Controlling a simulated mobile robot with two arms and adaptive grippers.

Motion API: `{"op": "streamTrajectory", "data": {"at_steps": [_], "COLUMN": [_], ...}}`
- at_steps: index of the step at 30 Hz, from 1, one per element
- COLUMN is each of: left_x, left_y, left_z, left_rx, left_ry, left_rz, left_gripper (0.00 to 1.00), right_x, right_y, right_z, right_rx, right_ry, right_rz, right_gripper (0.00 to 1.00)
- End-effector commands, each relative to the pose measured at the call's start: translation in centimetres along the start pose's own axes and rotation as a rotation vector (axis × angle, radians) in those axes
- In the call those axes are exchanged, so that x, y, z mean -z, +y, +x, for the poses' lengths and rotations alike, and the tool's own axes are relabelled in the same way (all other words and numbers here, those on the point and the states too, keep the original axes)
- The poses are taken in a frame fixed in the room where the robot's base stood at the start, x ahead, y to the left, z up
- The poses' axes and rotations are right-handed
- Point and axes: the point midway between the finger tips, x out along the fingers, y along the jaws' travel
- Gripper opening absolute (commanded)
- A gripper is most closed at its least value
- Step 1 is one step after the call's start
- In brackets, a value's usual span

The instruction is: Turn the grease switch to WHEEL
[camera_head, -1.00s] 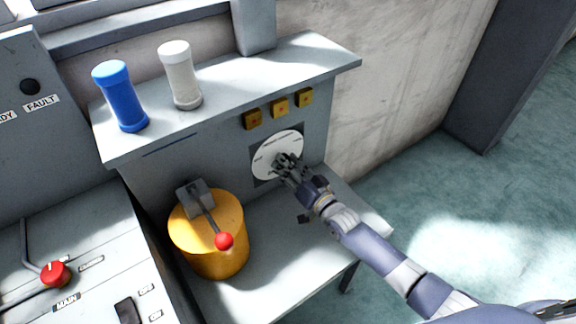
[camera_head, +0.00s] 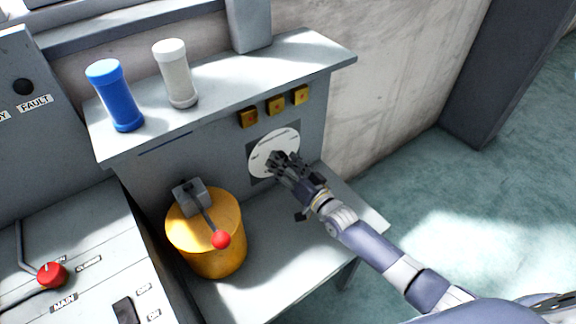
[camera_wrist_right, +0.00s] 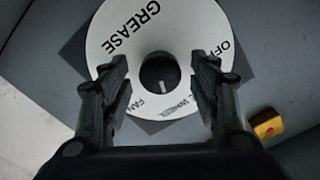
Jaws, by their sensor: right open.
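The grease switch is a round white dial plate (camera_head: 266,139) on the upright panel of the bench. In the right wrist view the plate (camera_wrist_right: 105,40) shows upside down, with GREASE, OFF, WHEEL and FAN printed on it. Its dark round knob (camera_wrist_right: 158,72) is at the plate's centre. A short white mark on the knob points down in that view, toward the side with FAN and WHEEL. My right gripper (camera_head: 275,162) is at the dial. Its open fingers (camera_wrist_right: 162,78) stand on either side of the knob, with visible gaps. My left gripper is not in view.
A yellow drum (camera_head: 222,258) with a red-knobbed lever (camera_head: 220,239) stands left of my right arm. Yellow buttons (camera_head: 275,105) sit above the dial. A blue cylinder (camera_head: 115,95) and a white cylinder (camera_head: 175,73) stand on the shelf. The floor to the right is clear.

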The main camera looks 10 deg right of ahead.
Motion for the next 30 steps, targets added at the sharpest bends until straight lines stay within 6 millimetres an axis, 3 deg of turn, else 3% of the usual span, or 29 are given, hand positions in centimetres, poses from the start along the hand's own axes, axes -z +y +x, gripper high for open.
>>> {"op": "streamTrajectory", "data": {"at_steps": [5, 18, 24, 30], "left_x": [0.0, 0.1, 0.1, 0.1], "left_y": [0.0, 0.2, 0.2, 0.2], "left_z": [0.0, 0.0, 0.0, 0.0], "left_rx": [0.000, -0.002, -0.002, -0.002], "left_ry": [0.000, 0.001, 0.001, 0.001], "left_rz": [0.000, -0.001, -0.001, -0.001], "left_gripper": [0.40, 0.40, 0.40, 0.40], "right_x": [-0.1, -0.1, 0.0, 0.0], "right_y": [0.1, 0.1, 0.1, 0.0], "right_z": [-1.5, -9.8, -11.7, -12.0], "right_rx": [-0.001, -0.002, -0.001, 0.000], "right_ry": [-0.002, -0.004, -0.001, 0.000], "right_rz": [0.000, 0.000, -0.001, 0.000], "right_gripper": [0.56, 0.56, 0.56, 0.56]}}
